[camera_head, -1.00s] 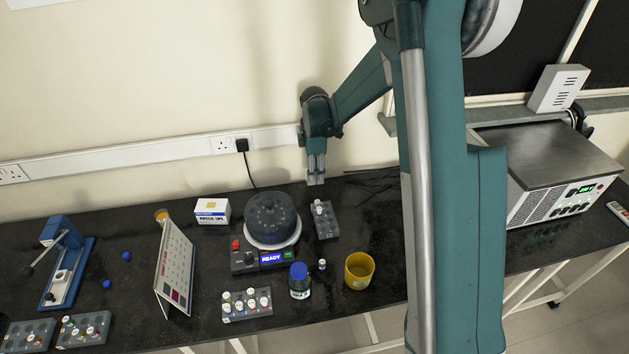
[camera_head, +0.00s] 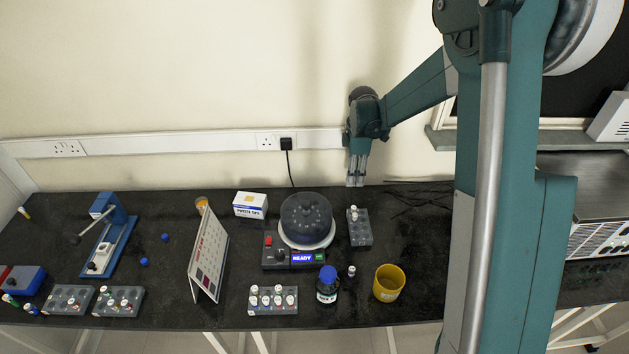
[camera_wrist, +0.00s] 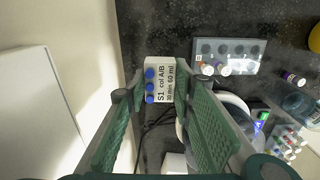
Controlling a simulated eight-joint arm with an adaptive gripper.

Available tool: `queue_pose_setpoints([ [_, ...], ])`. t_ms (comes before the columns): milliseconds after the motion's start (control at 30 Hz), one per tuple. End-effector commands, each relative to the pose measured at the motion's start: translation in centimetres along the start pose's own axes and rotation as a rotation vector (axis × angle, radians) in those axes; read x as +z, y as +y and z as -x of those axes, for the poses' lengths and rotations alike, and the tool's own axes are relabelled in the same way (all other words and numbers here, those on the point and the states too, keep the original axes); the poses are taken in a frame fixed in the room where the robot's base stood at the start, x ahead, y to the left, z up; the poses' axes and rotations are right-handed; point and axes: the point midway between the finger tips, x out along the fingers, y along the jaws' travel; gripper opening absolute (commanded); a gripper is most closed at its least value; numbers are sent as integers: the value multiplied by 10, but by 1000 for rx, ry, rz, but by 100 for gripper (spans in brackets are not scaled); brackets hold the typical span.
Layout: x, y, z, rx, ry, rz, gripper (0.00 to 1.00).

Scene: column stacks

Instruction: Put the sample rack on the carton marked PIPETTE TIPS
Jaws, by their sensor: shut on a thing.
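The carton (camera_head: 251,205), white and blue with a yellow patch and small print that looks like PIPETTE TIPS, stands at the back, left of the round dark-lidded device. My gripper (camera_head: 357,182) points down near the wall, right of the carton. In the wrist view its green-padded fingers (camera_wrist: 160,95) are shut on a small white block (camera_wrist: 164,80) with blue caps, lettered "S1 col A/B 30 min 60 ml". I cannot tell whether this is the sample rack.
The round device (camera_head: 307,218) with a READY display stands between carton and gripper. A calendar (camera_head: 209,255) stands left of the carton. A blue-capped bottle (camera_head: 327,285) and yellow cup (camera_head: 388,283) are at the front. More grey racks (camera_head: 68,299) are at left.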

Motion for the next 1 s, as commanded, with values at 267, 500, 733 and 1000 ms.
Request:
queue_pose_setpoints([
  [267,-10,1,2,0,0,2,13],
  [500,-49,3,11,0,0,8,13],
  [733,-111,4,23,0,0,14,13],
  [1000,-190,-4,39,0,0,21,13],
])
